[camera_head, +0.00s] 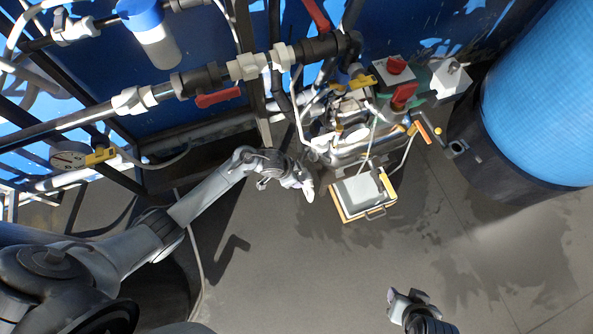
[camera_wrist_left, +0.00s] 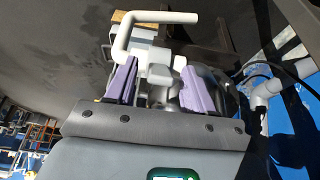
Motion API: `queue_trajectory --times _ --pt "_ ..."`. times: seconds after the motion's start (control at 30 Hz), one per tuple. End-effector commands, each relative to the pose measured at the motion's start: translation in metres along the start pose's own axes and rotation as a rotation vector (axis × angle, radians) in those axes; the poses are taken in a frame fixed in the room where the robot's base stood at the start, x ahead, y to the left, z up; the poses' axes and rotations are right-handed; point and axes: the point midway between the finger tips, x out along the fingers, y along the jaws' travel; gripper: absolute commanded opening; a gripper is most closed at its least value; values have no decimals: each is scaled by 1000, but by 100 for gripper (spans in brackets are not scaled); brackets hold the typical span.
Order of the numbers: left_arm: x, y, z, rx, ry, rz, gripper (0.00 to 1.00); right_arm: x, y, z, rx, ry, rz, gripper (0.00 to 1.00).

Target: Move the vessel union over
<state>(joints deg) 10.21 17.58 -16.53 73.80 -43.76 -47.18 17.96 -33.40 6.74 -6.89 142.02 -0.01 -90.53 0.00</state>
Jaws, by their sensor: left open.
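My left gripper (camera_head: 306,188) reaches in from the left, beside the cluster of piping at the centre. In the left wrist view its two purple-padded fingers (camera_wrist_left: 160,86) stand apart. A white fitting (camera_wrist_left: 161,74) shows between them, below a bent white pipe (camera_wrist_left: 150,20); it may be the vessel union. I cannot tell whether the fingers touch it. In the head view the gripper and piping are too small to single the union out. My right gripper (camera_head: 410,296) is at the lower right over the floor, away from the equipment; its jaw opening is unclear.
A grey-topped box (camera_head: 357,194) with orange edges stands right of my left gripper. A large blue tank (camera_head: 540,100) fills the upper right. A pipe run with a red-handled valve (camera_head: 218,97) crosses the upper left. The floor at lower centre is clear.

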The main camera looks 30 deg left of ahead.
Motion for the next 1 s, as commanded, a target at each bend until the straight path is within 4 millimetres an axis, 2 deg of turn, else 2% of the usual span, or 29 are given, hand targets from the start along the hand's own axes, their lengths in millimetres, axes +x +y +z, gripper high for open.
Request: queue_trajectory --times 0.13,0.47,0.8,0.83,1.0 --pt "10 0 0 1 1 1 53 7 0 2 0 1 0 43" --pt "11 0 -1 1 1 0 53 6 0 1 0 4 1 43" --pt "11 0 0 1 1 0 3 6 1 1 -3 4 3 43" --pt "11 0 0 1 1 0 0 6 1 1 -3 4 3 43" --pt "11 0 0 1 0 0 0 6 1 1 -5 4 5 43"
